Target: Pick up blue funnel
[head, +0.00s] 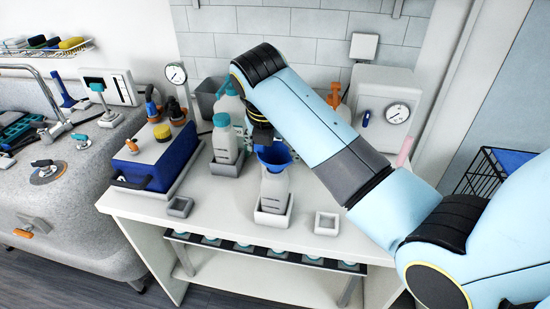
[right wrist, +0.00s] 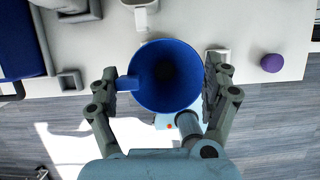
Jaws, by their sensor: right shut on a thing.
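The blue funnel (head: 273,154) shows just above a white bottle (head: 273,190) that stands in a small grey tray. I cannot tell whether the funnel's spout still sits in the bottle. My right gripper (head: 262,136) reaches down to it from above, its fingers mostly hidden by the arm. In the right wrist view, the round mouth of the funnel (right wrist: 160,78) lies between the two fingers of the right gripper (right wrist: 160,86). The left finger meets the funnel's side tab, and the right finger is at the opposite rim. My left gripper is not in view.
A white bottle with a teal cap (head: 222,138) stands left of the funnel. A blue box (head: 160,158) is further left. An empty square dish (head: 327,223) sits to the right near the counter's front edge. A purple round thing (right wrist: 273,63) shows in the right wrist view.

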